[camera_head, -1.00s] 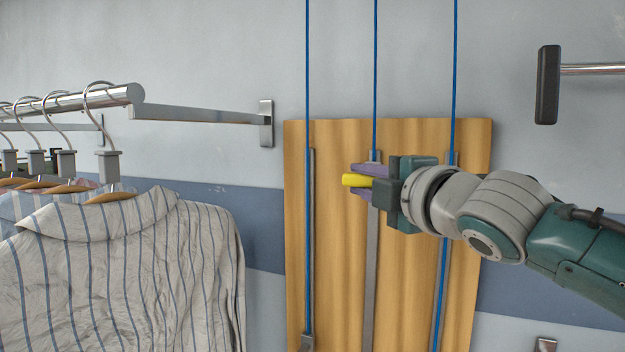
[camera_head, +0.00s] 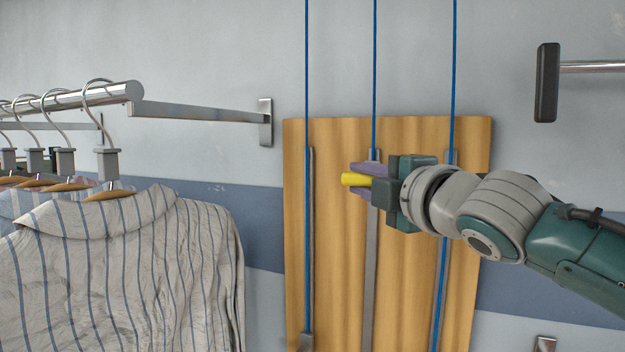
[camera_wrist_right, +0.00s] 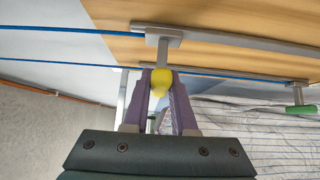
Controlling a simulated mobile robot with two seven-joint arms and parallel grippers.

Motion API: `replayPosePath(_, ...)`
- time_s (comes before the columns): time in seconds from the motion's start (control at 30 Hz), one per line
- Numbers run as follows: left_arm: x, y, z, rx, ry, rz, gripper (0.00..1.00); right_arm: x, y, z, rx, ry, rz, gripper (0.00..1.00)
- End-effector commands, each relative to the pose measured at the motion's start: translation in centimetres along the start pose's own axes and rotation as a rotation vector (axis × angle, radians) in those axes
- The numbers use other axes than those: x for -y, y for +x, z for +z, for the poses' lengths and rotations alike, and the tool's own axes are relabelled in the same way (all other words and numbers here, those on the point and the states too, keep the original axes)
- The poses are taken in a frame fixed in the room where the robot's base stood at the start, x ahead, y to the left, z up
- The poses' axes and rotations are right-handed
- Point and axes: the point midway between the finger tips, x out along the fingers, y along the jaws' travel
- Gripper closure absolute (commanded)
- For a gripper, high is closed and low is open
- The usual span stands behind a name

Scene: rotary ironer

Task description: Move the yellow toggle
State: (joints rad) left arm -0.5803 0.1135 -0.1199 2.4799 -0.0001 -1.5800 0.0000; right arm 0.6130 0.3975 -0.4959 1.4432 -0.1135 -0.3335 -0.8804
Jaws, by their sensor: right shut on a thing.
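The yellow toggle (camera_head: 355,180) sits on the middle of three vertical rails on a wooden board (camera_head: 335,250). In the right wrist view the toggle (camera_wrist_right: 162,80) is between the two purple fingers, on a short stem from its slider. My right gripper (camera_head: 366,181) is shut on it, reaching in from the right. It also shows in the right wrist view (camera_wrist_right: 161,88). The gripper hides part of the middle and right rails in the head view. A green toggle (camera_wrist_right: 301,110) shows on another rail in the right wrist view. My left gripper is not in view.
Striped shirts (camera_head: 130,260) hang on a metal rail (camera_head: 75,98) at the left. A bracket (camera_head: 265,122) is fixed to the wall left of the board. A dark-ended bar (camera_head: 547,83) sticks out at upper right. Blue cords (camera_head: 375,70) run up from the rails.

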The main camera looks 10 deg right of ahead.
Motion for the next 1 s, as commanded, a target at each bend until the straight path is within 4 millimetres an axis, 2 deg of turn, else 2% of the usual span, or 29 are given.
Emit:
replayPosePath(0.27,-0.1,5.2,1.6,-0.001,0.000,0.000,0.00,6.9,-0.1,0.1,0.004,0.004,-0.013,1.00)
replayPosePath(0.7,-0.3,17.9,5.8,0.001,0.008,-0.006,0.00,22.7,-0.1,0.1,0.007,0.005,-0.016,1.00)
replayPosePath(0.9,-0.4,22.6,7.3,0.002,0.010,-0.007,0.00,28.6,-0.2,0.1,0.007,0.005,-0.017,1.00)
replayPosePath(1.0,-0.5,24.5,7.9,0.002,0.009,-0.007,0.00,30.8,-0.2,0.1,0.006,0.004,-0.017,1.00)
